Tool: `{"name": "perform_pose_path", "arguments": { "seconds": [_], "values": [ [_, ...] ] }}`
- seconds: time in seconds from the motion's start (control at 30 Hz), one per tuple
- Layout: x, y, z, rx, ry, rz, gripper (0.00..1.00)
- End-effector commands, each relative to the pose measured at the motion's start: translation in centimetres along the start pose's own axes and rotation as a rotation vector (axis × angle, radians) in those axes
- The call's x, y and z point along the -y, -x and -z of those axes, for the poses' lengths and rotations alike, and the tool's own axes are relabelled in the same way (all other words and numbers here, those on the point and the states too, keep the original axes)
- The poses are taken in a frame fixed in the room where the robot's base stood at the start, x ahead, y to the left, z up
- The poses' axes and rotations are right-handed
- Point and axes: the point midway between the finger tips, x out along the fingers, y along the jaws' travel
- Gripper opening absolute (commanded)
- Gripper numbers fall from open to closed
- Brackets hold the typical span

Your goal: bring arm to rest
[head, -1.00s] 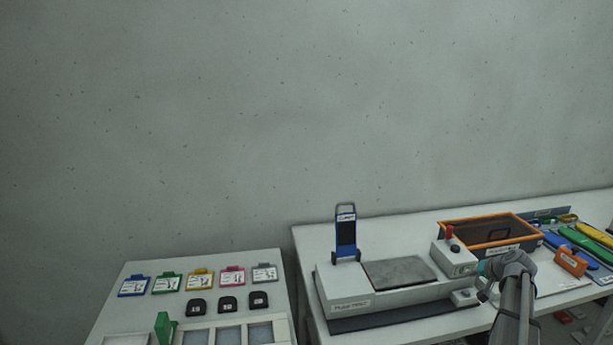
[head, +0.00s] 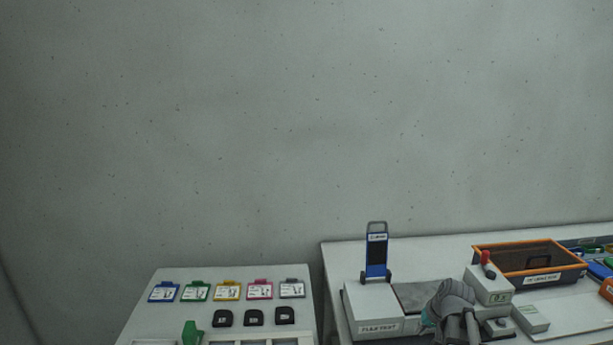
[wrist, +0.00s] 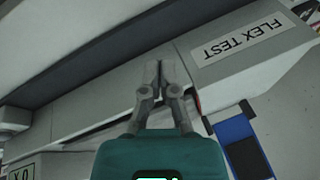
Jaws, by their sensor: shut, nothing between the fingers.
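My gripper (wrist: 159,70) shows in the wrist view with its two grey fingers together and nothing between them. Beneath or beyond it is the grey flex test machine (wrist: 280,85), its "FLEX TEST" label at the upper right of that view. In the head view my arm (head: 455,305) is folded in front of the flex test machine (head: 372,300) and covers part of its dark plate. The fingers are hidden in the head view. I cannot tell how far they are from the machine.
A blue upright frame (head: 376,255) stands on the machine. A control box (head: 490,284) with a red knob and an orange-rimmed bin (head: 530,258) are to the right. The left table (head: 165,318) holds several coloured cards and three black pieces. A gap separates the tables.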

Motion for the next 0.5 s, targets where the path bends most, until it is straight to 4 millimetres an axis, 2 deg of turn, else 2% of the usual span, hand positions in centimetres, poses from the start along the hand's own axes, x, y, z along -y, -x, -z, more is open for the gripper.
{"name": "perform_pose_path", "arguments": {
  "seconds": [0.03, 0.2, 0.5],
  "values": [
    [1.4, -0.2, -1.5, 0.024, 0.021, -0.012, 0.0],
    [5.0, -0.9, -5.2, 0.104, 0.082, -0.068, 0.0],
    [9.7, -1.2, -11.9, 0.222, 0.182, -0.18, 0.0]
  ]
}}
